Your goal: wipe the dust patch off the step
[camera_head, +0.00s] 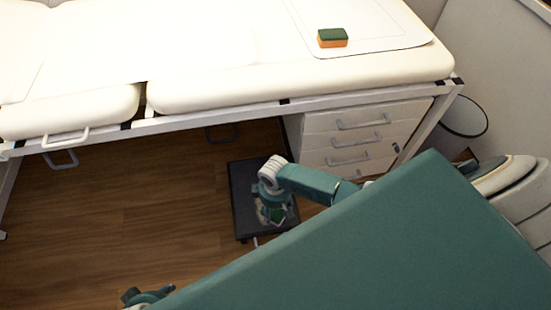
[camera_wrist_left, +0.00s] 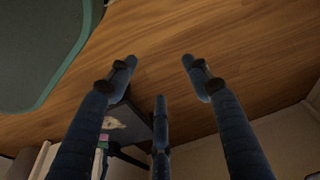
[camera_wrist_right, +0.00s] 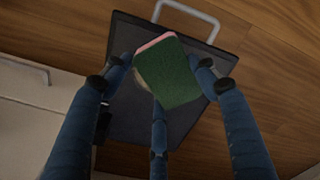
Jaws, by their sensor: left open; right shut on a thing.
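The step (camera_head: 242,182) is a low dark platform on the floor beside the drawer unit. It also shows in the right wrist view (camera_wrist_right: 124,120) and left wrist view (camera_wrist_left: 138,130). A pale dust patch (camera_wrist_left: 114,121) lies on its top, partly hidden by the gripper and sponge in the other views. My right gripper (camera_head: 271,208) is shut on a sponge (camera_wrist_right: 168,75), green with a pink side, over the step. I cannot tell whether the sponge touches the top. My left gripper (camera_wrist_left: 158,75) is open and empty above the floor, low in the head view (camera_head: 147,296).
A cream padded couch (camera_head: 200,80) spans the back, with a green and orange sponge (camera_head: 332,38) on it. White drawers (camera_head: 352,138) stand right behind the step; a bin (camera_head: 463,118) is at far right. The step has a metal handle (camera_wrist_right: 190,14). Wooden floor (camera_head: 120,205) is clear at left.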

